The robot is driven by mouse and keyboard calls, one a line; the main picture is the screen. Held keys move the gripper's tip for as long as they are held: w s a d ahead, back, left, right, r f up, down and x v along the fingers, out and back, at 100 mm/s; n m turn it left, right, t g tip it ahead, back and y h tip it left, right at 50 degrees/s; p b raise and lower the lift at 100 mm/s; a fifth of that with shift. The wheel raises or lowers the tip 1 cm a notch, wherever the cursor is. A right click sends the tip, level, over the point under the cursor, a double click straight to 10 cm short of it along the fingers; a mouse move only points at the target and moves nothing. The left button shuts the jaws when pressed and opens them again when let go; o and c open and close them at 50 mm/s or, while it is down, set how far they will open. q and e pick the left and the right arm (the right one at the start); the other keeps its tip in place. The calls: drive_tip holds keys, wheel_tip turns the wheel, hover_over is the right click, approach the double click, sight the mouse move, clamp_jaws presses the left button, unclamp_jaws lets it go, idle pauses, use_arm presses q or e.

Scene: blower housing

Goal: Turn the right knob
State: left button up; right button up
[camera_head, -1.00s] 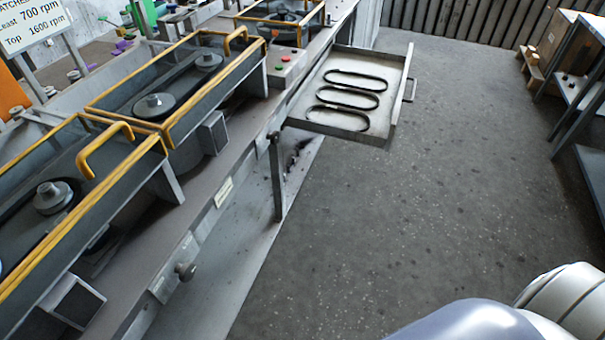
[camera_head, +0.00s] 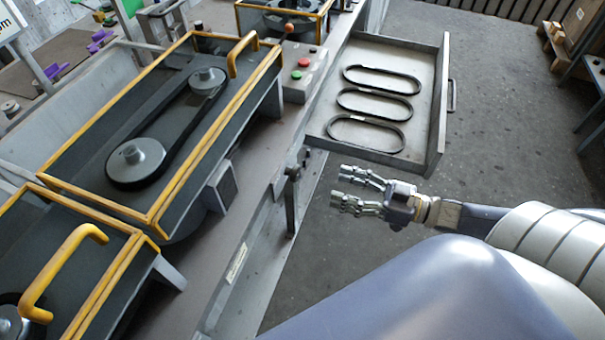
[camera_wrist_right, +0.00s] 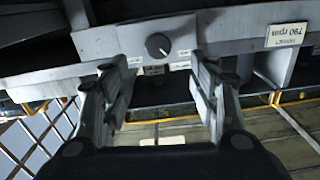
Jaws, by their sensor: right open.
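In the right wrist view, a dark round knob (camera_wrist_right: 158,45) with a pale pointer mark sits on a grey plate on the bench front. It lies ahead of my right gripper (camera_wrist_right: 161,78), between the two spread fingers and apart from them. In the head view, my right gripper (camera_head: 340,187) is open and empty, pointing left toward the bench edge, below the open drawer. A dark fitting on an upright post (camera_head: 292,180) stands just left of its fingertips. I cannot tell whether the knob shows in the head view. My left gripper is out of view.
An open drawer (camera_head: 438,130) with three black belts juts out above my right gripper. Yellow-framed covers (camera_head: 170,205) with pulleys line the bench. A label reading 790 rpm (camera_wrist_right: 287,35) is right of the knob. Open floor (camera_head: 500,120) lies right of the drawer.

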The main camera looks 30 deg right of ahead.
sight(298, 174)
drive_tip(key=x, duration=0.7)
drive_tip(key=shift+w+d+r, duration=0.1)
drive_tip(key=shift+d, duration=0.05)
drive_tip(key=x, duration=0.2)
drive_tip(key=shift+w+a, duration=0.25)
drive_tip(key=shift+w, duration=0.1)
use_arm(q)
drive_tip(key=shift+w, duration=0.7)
use_arm(e)
drive_tip(key=shift+w+a, duration=0.35)
drive_tip(key=c, duration=1.1)
